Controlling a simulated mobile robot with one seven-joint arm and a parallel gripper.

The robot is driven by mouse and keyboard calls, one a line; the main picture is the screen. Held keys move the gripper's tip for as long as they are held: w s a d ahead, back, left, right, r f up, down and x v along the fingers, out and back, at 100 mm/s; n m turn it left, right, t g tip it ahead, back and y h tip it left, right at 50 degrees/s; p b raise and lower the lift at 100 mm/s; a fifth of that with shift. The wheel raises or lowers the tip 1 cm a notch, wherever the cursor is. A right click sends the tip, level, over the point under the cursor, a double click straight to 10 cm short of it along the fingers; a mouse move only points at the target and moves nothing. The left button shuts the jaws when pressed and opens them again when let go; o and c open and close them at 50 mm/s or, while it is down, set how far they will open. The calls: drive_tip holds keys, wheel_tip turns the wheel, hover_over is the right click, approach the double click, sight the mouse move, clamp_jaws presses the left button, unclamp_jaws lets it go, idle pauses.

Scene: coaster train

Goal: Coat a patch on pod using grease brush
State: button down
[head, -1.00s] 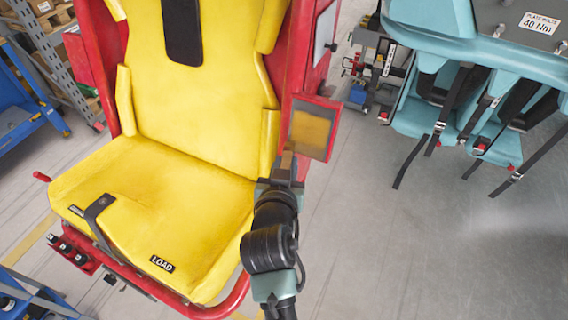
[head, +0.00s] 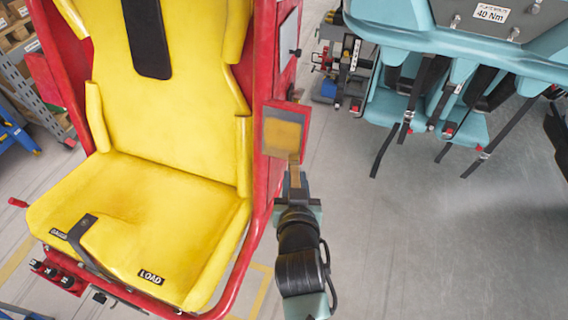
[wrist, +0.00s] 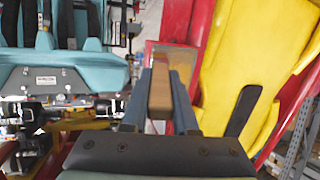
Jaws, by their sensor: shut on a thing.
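The pod (head: 262,60) is a red shell with a yellow padded seat, at the left and centre of the head view. On its right side is a red panel bearing an amber-brown square patch (head: 283,136). My gripper (head: 296,184) is just below this panel, shut on the wooden grease brush (head: 294,173). The brush points up at the patch's lower right edge; I cannot tell whether it touches. In the wrist view, the brush's wooden handle (wrist: 160,92) is between the fingers, and its tip is hidden. The pod's red side (wrist: 183,22) lies beyond it.
A teal seat unit (head: 385,112) with black straps hangs at the right, marked 40 Nm. A tool cart (head: 335,65) stands behind. Shelving (head: 25,85) is at the far left. The grey floor right of my arm is clear.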

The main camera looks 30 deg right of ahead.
drive_tip(key=shift+s+d, duration=0.25)
drive_tip(key=shift+d, duration=0.1)
drive_tip(key=w+a+b, duration=0.3)
drive_tip(key=w+a, duration=0.2)
drive_tip(key=w, duration=0.1)
drive_tip(key=shift+w, duration=0.25)
idle(0.4)
drive_tip(key=shift+a, duration=0.2)
drive_tip(key=shift+s+a+r, duration=0.25)
drive_tip(key=shift+s+a, duration=0.35)
drive_tip(key=shift+a, duration=0.15)
drive_tip(key=shift+s+a+r, duration=0.25)
drive_tip(key=shift+s+a, duration=0.35)
drive_tip(key=shift+a, duration=0.15)
drive_tip(key=shift+s+a+r, duration=0.25)
drive_tip(key=shift+s+a, duration=0.35)
drive_tip(key=shift+a, duration=0.15)
drive_tip(key=shift+s+a+r+p, duration=0.2)
drive_tip(key=shift+s+a, duration=0.25)
drive_tip(key=shift+a, duration=0.15)
drive_tip(key=shift+s+a+r+p, duration=0.1)
drive_tip(key=shift+s+a+p, duration=0.05)
drive_tip(key=shift+s+a, duration=0.35)
